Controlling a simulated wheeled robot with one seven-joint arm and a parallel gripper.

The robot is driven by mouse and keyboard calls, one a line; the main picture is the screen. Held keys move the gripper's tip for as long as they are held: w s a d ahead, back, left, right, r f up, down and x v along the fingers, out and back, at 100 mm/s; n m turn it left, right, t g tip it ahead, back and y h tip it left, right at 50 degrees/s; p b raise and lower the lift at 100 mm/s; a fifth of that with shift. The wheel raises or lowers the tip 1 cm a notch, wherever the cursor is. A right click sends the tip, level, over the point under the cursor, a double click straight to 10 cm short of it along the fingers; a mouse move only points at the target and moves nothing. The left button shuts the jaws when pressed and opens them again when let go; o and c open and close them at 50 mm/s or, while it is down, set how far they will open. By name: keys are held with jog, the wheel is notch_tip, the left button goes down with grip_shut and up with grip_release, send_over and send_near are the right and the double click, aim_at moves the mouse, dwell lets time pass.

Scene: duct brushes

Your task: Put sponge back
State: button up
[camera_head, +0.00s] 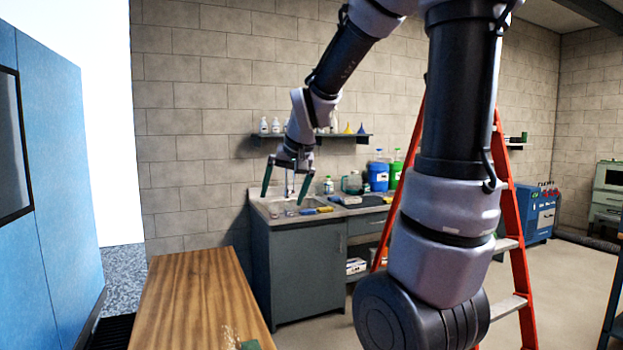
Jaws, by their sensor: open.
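My gripper (283,199) hangs from my arm with its two green fingers spread wide and nothing between them.
A wall shelf (350,139) with bottles is above the counter. Blue (377,176) and green (396,174) jugs stand at the counter's back. An orange ladder (511,215) stands to the right, partly behind my arm. A blue cabinet (45,180) fills the left side. Most of the table is bare.

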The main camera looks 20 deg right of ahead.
jog(key=s+r, duration=0.3)
jog(key=s, duration=0.5)
jog(key=s+r+t, duration=0.1)
jog(key=s+r, duration=0.2)
jog(key=s, duration=0.6)
jog(key=shift+s+m+y, duration=0.2)
jog(key=shift+m+y, duration=0.1)
jog(key=shift+y, duration=0.1)
